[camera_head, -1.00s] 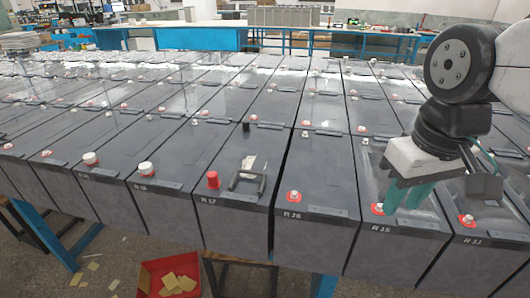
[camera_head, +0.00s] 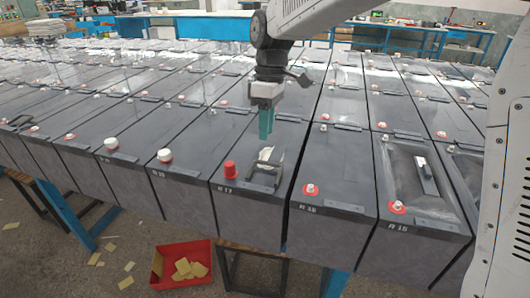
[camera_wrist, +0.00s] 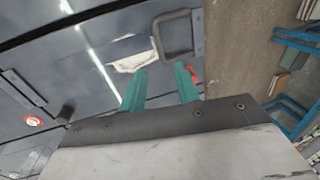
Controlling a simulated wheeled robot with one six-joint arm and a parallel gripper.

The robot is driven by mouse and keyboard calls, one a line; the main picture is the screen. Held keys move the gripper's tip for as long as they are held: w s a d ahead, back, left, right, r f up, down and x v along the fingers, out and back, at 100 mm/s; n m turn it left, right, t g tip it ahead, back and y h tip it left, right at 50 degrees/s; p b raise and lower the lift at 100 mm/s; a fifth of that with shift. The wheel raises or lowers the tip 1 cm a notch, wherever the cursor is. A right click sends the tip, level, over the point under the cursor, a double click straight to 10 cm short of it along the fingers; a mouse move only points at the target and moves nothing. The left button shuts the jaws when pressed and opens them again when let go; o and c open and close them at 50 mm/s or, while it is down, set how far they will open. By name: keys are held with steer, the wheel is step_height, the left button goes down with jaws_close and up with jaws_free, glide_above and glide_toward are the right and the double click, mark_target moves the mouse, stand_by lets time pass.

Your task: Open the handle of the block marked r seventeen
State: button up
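The block marked R 17 (camera_head: 240,207) stands in the front row, with a red cap (camera_head: 230,169) on its front left corner. Its dark loop handle (camera_head: 278,170) is near the front edge, beside a torn white scrap (camera_head: 265,154). I cannot tell how far the handle is tilted. My gripper (camera_head: 266,137) is above this block, behind the handle in the picture, with green fingers pointing down. In the wrist view, the fingers (camera_wrist: 161,72) are apart and empty. The handle (camera_wrist: 160,38) lies beyond their tips, by the white scrap (camera_wrist: 133,53). The right finger partly hides the red cap (camera_wrist: 193,74).
Similar blocks fill the rows around, including R 16 (camera_head: 330,210) to the right and one with a white cap (camera_head: 165,156) to the left. A red bin (camera_head: 170,283) with yellowish pieces is on the floor in front. My arm covers the right edge.

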steer(key=f, duration=0.2)
steer(key=s+f, duration=0.1)
steer(key=f, duration=0.4)
steer(key=shift+s+a, duration=0.2)
steer(key=shift+a, duration=0.05)
steer(key=shift+c, duration=0.3)
jaws_close()
